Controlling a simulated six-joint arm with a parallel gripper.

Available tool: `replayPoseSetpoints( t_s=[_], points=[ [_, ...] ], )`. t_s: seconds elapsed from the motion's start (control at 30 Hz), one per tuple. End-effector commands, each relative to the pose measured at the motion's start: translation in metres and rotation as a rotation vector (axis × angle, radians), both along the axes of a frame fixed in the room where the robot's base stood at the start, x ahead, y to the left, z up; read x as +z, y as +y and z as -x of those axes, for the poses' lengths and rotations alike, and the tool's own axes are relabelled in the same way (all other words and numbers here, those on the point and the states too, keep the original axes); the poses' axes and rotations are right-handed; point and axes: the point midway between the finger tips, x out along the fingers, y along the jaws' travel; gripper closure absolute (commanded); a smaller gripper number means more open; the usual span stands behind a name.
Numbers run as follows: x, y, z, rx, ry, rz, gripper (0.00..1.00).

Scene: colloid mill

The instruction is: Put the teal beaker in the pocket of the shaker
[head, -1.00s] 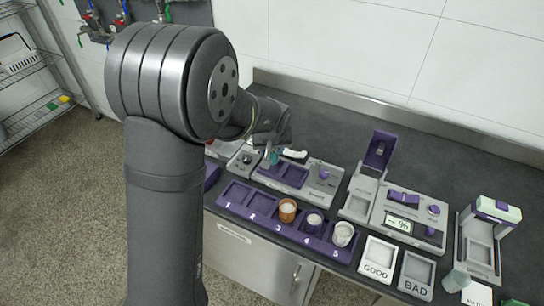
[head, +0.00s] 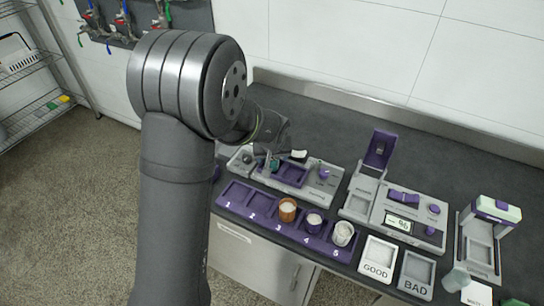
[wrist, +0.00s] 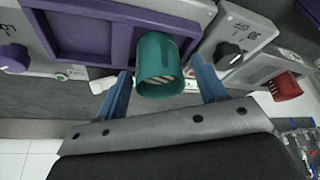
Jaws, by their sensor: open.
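The teal beaker (wrist: 158,62) is between the two blue fingers of my gripper (wrist: 160,78) in the wrist view. The jaws are open, with a visible gap on each side of the beaker. The beaker's mouth faces the wrist camera. In the head view the beaker (head: 273,164) is small and partly hidden by my gripper (head: 271,152). The shaker (head: 318,184) has a purple rectangular pocket (wrist: 95,52). The beaker is at or over the pocket's edge nearest the dial; I cannot tell whether it rests inside.
A purple numbered rack (head: 262,213) in front holds several small containers. To the right are a device with a display (head: 398,224), GOOD (head: 377,270) and BAD (head: 416,288) trays, and another instrument (head: 480,262). A red cup-like object (wrist: 284,88) shows in the wrist view.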

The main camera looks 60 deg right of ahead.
Motion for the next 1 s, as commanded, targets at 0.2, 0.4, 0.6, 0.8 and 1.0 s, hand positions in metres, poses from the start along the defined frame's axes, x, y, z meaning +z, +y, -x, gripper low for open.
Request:
replayPoseSetpoints(
  t_s=[0.2, 0.4, 0.6, 0.8, 1.0],
  points=[
    [0.015, 0.004, 0.002, 0.0, 0.0, 0.002, 0.35],
    [0.049, 0.015, 0.009, -0.001, -0.001, 0.004, 0.35],
    [0.083, 0.029, 0.016, -0.001, 0.001, 0.003, 0.35],
    [0.106, 0.037, 0.02, 0.0, 0.0, 0.001, 0.35],
    [0.114, 0.041, 0.022, 0.0, 0.001, 0.0, 0.35]
  ],
)
